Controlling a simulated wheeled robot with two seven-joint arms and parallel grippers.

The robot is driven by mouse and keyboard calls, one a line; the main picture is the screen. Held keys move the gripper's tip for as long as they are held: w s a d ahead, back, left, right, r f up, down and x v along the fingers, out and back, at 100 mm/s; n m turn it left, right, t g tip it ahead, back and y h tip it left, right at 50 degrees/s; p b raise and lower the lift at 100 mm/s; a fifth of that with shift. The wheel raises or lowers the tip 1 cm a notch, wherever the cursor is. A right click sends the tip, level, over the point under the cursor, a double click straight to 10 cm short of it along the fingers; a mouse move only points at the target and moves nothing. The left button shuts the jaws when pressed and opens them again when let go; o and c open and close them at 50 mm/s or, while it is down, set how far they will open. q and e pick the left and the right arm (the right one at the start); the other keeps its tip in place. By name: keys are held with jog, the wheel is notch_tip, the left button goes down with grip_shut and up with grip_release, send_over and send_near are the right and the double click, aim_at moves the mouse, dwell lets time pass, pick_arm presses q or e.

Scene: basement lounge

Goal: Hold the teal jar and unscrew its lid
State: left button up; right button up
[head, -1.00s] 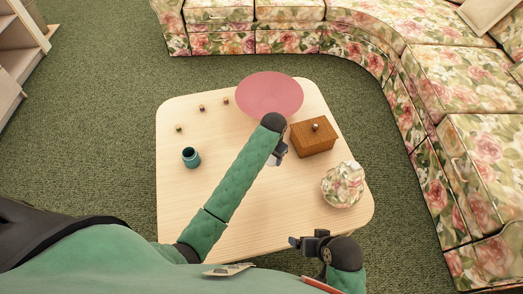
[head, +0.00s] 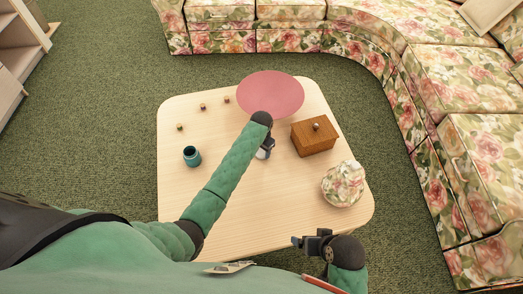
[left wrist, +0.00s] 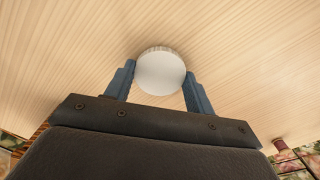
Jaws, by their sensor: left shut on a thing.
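The teal jar (head: 192,157) stands upright on the left of the wooden table, and its top looks dark and open. My left gripper (head: 266,147) is over the middle of the table, right of the jar and apart from it. In the left wrist view its two fingers are shut on a round white lid-like piece (left wrist: 160,72) with a ridged rim. That white piece shows only partly in the head view (head: 262,154). My right gripper (head: 299,241) is at the table's front edge, away from the jar; its jaw gap is unclear.
A floral sofa (head: 390,60) curves behind. The table's front left is clear.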

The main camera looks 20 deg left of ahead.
pick_arm(q)
jog(key=shift+f, duration=0.25)
jog(key=shift+f, duration=0.15)
jog(key=o, duration=1.1)
